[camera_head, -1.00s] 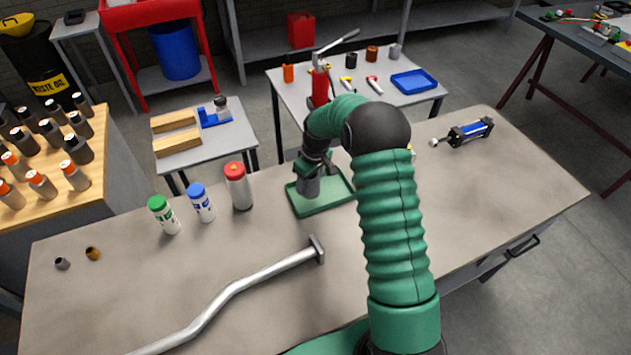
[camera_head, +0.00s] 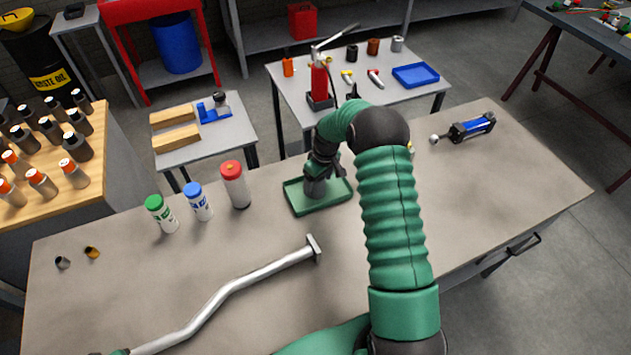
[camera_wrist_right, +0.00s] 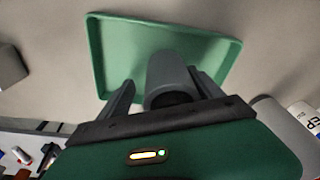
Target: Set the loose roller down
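The loose roller, a grey cylinder (camera_head: 316,188), stands roughly upright within the green tray (camera_head: 340,198) on the workbench. In the right wrist view the roller (camera_wrist_right: 170,72) is between the two fingers, with its far end at the floor of the tray (camera_wrist_right: 115,50). My right gripper (camera_head: 323,172) points down over the tray. In the right wrist view the right gripper (camera_wrist_right: 165,92) looks open: a gap shows between its left finger and the roller, while the right finger is close to or touching it. Firm contact with the tray is hard to confirm.
Green-, blue- and red-capped bottles (camera_head: 162,214) (camera_head: 198,202) (camera_head: 235,185) stand left of the tray. A bent metal bar (camera_head: 235,290) lies in front. A blue-and-black cylinder (camera_head: 472,127) lies at the right.

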